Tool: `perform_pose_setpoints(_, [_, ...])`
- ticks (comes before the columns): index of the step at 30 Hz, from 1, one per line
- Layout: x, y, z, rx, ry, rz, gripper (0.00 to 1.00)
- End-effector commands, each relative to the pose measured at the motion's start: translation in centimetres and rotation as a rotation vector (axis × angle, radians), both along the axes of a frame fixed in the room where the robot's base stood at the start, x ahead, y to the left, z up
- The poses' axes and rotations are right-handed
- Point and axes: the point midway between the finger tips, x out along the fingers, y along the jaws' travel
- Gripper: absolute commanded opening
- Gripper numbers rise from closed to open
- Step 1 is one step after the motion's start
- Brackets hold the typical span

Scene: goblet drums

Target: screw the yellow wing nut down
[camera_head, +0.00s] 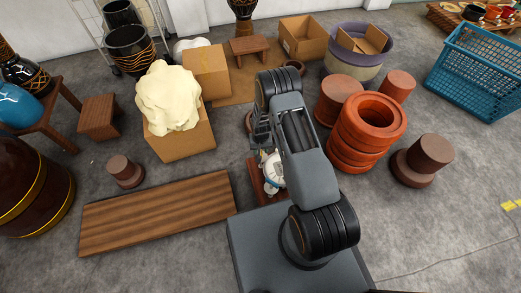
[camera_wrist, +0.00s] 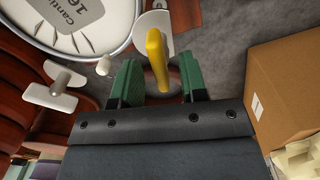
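The yellow wing nut (camera_wrist: 157,60) shows edge-on as an upright bar in the wrist view, near a white bracket at the rim of a round white face (camera_wrist: 75,22) with printed lettering. My gripper (camera_wrist: 159,68) is open. Its green fingers stand left and right of the yellow wing nut, with a visible gap on each side. A white wing nut (camera_wrist: 50,88) sits further left. In the head view my gripper (camera_head: 262,137) hangs above a small white object (camera_head: 273,172) on a reddish-brown support (camera_head: 257,182); the yellow wing nut cannot be made out there.
In the wrist view a cardboard box (camera_wrist: 290,85) stands close on the right. In the head view a box with a cream lump (camera_head: 168,97) is left of my arm. Orange ring-shaped pots (camera_head: 362,140) stand right. A wooden board (camera_head: 155,212) lies at front left.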

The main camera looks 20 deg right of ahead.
Motion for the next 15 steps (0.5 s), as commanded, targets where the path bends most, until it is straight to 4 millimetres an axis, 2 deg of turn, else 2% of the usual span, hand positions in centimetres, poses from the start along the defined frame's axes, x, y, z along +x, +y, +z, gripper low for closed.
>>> perform_pose_setpoints(9, [0.1, 0.0, 6.7, 0.0, -0.002, 0.0, 0.39])
perform_pose_setpoints(15, [0.0, 0.0, 10.2, 0.0, -0.001, 0.0, 0.39])
